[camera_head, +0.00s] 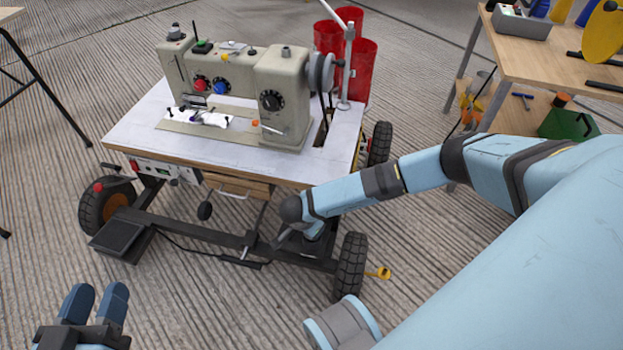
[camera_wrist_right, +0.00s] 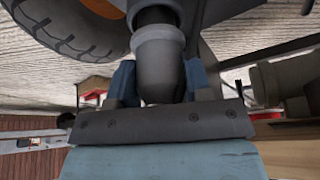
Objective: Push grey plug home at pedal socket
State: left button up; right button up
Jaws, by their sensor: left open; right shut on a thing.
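In the right wrist view a grey plug (camera_wrist_right: 158,66) with a rounded end sits between the blue fingers of my right gripper (camera_wrist_right: 160,84), which is shut on it. The plug's far end meets a dark cylindrical part (camera_wrist_right: 157,17); I cannot tell whether it is seated there. In the head view my right wrist reaches the cart's lower frame, and the plug and socket cannot be made out. The black pedal (camera_head: 121,236) rests at the cart's lower left, with a black cable running right from it. My left gripper (camera_head: 98,303) is open and empty at the lower left.
The wheeled sewing table (camera_head: 130,133) carries a beige sewing machine (camera_head: 283,85) and red cylinders (camera_head: 362,70). A black front wheel (camera_head: 350,265) stands right of my right wrist. A wooden workbench (camera_head: 545,60) is at upper right. The floor around my left gripper is clear.

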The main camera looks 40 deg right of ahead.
pick_arm(q)
jog(key=shift+f+b, duration=0.5)
jog(key=shift+b, duration=0.05)
pick_arm(e)
jog(key=shift+f, duration=0.9)
jog(key=o, duration=1)
jog(key=shift+o, duration=0.2)
jog(key=shift+p+v, duration=0.6)
jog(key=shift+v, duration=0.3)
pick_arm(q)
jog(key=shift+n, duration=0.8)
jog(key=r+p, duration=0.3)
jog(key=s+r+p, duration=0.1)
jog(key=p, duration=0.1)
jog(key=shift+d+r, duration=0.25)
jog(key=shift+r, duration=0.1)
pick_arm(e)
jog(key=v, duration=1.2)
